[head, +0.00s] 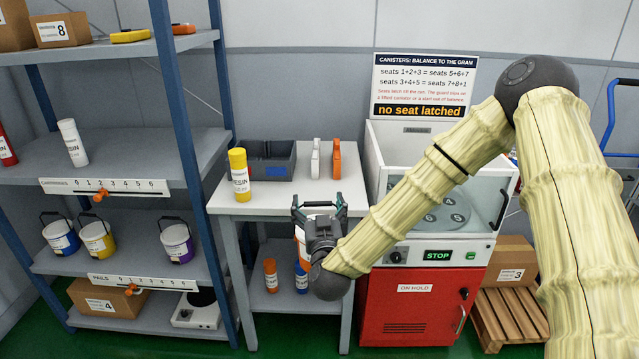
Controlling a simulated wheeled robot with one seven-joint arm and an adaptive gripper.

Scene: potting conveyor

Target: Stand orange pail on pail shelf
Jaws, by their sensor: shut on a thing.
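My gripper (319,206) is in front of the white side table and is shut on the orange pail (301,243). Only a white and orange part of that pail shows, since my gripper and wrist hide most of it. The pail shelf (205,269) is the middle board of the rack at left, with a "PAILS" scale on its front edge. A blue pail (61,238), a yellow pail (97,238) and a purple pail (177,243) stand upright on it. My gripper is to the right of this shelf and apart from it.
The pail shelf has a gap between the yellow and purple pails. A blue rack post (182,130) stands at its right front. A yellow canister (239,176) and a grey bin (267,160) stand on the side table (290,195). A red-fronted machine (410,306) stands to the right.

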